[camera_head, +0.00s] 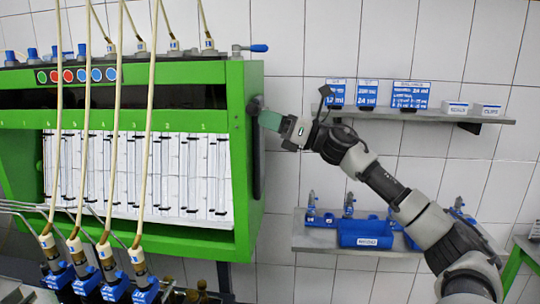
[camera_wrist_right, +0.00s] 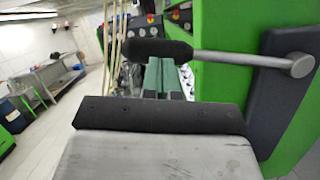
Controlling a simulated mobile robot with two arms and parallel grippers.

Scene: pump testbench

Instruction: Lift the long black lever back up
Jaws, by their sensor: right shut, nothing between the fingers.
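The lever shows in the wrist view as a thick black handle (camera_wrist_right: 150,50) on a grey metal rod that runs right to a round pivot on a dark plate (camera_wrist_right: 284,95). It lies roughly level across the picture. My right gripper (camera_wrist_right: 165,75) has its green fingers shut and empty, right at the handle, which crosses in front of their tips. I cannot tell whether they touch. In the head view the right gripper (camera_head: 266,118) is at the right side of the green test bench (camera_head: 245,190), with a dark end of the lever (camera_head: 255,104) beside it. My left gripper is out of view.
A wall shelf (camera_head: 425,116) with blue labels and boxes is to the right. A lower shelf (camera_head: 345,247) holds blue parts. Hoses (camera_head: 120,100) and injectors (camera_head: 108,262) stand in front of the bench. Open floor (camera_wrist_right: 60,120) shows at left in the wrist view.

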